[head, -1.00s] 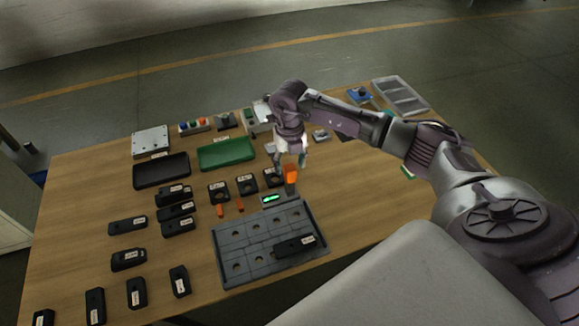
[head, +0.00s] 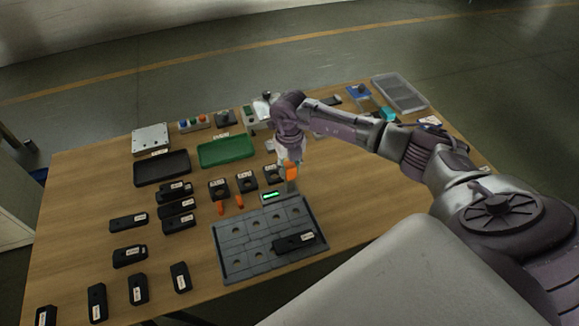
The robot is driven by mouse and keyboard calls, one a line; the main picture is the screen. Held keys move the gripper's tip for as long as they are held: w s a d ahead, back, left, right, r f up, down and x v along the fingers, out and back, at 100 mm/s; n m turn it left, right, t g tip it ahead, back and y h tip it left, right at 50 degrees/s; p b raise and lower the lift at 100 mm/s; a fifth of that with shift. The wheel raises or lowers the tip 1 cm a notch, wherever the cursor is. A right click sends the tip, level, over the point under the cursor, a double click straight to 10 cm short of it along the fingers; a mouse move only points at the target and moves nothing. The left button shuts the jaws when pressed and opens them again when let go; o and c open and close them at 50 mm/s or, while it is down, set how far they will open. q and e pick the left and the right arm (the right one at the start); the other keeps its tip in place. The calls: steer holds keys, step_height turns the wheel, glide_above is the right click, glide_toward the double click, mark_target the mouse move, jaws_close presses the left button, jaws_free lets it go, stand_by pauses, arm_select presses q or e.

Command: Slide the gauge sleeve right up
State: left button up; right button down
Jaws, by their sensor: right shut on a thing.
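The orange gauge sleeve (head: 291,173) sits on a short upright post at the gauge, just behind the grey plate. The gauge's small display (head: 271,195) glows green beside the post. My right gripper (head: 289,163) reaches down from above and is shut on the sleeve; its fingers hide the sleeve's upper part. The exact height of the sleeve on the post is hard to tell. My left gripper is not in view.
A grey plate with round holes (head: 235,240) lies in front, with a black block (head: 293,242) on it. A green tray (head: 227,151) and black tray (head: 162,168) lie behind. The table's right side is fairly clear.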

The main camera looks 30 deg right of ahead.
steer(key=shift+w+r, duration=0.1)
steer(key=shift+r, duration=0.75)
steer(key=c, duration=1.1)
jaws_free()
steer(key=o, duration=0.3)
